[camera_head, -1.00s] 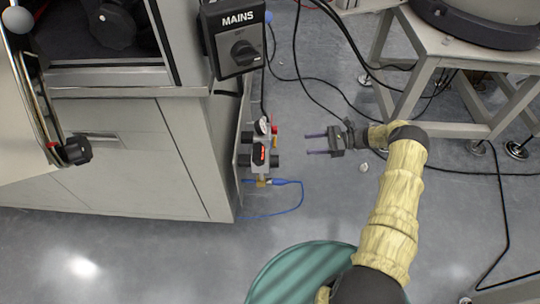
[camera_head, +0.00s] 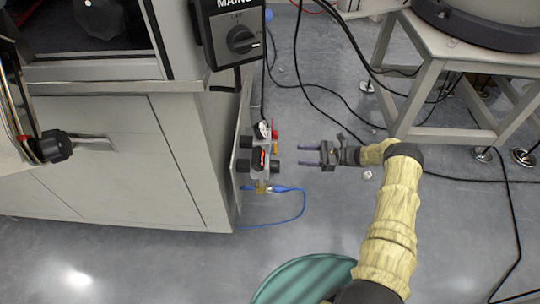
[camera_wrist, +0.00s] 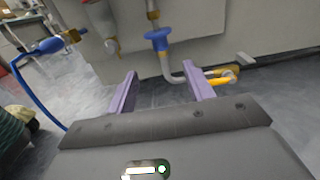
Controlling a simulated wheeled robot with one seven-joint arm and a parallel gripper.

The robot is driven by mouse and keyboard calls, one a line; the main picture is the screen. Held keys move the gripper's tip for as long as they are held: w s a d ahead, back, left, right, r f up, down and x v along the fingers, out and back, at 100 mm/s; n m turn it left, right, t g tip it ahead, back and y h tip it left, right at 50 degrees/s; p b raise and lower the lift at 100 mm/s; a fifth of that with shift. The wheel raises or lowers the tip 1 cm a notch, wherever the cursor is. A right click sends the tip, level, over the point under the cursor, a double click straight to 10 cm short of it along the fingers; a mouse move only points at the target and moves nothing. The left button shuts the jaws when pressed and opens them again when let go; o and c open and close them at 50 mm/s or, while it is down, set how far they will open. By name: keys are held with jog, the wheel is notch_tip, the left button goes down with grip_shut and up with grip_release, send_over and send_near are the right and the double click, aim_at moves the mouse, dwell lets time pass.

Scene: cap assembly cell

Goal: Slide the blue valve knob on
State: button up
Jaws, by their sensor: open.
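My gripper (camera_head: 301,155) is open and empty. Its two purple fingers point left toward the valve assembly (camera_head: 262,155) on the cabinet's side panel, with a gap between. In the wrist view the fingers of my gripper (camera_wrist: 160,82) stand apart. Beyond them is a blue knob-like part (camera_wrist: 158,38) with a flared rim.
A blue hose with a blue connector (camera_head: 283,189) leaves the assembly's lower end. A yellow-handled part (camera_wrist: 222,75) lies right of the fingers in the wrist view. The mains switch box (camera_head: 235,40) hangs above.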

jog(key=a+b, duration=0.5)
jog(key=a, duration=0.8)
jog(key=shift+w, duration=0.25)
